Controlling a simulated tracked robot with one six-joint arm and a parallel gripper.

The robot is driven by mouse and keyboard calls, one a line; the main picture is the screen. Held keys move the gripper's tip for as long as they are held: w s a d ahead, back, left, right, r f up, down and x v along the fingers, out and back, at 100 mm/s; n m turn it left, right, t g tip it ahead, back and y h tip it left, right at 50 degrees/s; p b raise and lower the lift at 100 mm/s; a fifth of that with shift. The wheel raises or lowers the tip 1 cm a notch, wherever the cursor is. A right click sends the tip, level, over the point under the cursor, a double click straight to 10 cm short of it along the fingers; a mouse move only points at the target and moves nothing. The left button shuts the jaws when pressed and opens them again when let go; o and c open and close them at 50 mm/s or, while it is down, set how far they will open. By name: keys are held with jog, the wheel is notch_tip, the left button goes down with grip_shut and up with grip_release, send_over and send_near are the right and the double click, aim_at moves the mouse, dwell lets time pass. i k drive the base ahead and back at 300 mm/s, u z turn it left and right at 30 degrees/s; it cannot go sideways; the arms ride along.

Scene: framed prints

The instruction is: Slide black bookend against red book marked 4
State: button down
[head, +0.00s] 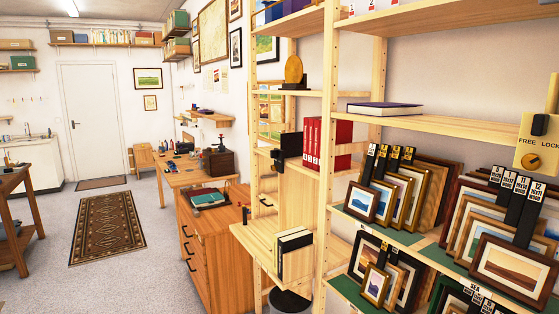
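Several red books (326,140) stand upright in a row on a middle shelf of the pale wooden rack. Small white labels show low on their spines. The numbers are too small to read, so I cannot tell which one is marked 4. A black block-like piece (291,145) shows just left of the red books, with a smaller dark part below it on its left. It may be the black bookend, but I cannot tell for sure. I cannot tell whether it touches the books. I cannot make out my gripper in this view.
A dark blue book (385,109) lies flat on the shelf above right. Framed prints (393,195) with black numbered tabs crowd the right shelves. Black and white books (293,252) stand on a lower wooden ledge. A rack upright (329,60) stands close by. Open floor (165,255) lies left.

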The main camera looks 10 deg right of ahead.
aim_at(291, 144)
jog(key=u, duration=0.6)
jog(key=k, duration=0.85)
jog(key=u, duration=1.05)
jog(key=k, duration=0.5)
jog(key=i, duration=1.5)
jog(key=z, duration=0.7)
jog(key=i, duration=0.7)
jog(key=z, duration=0.45)
jog(key=i, duration=0.7)
jog(key=z, duration=0.35)
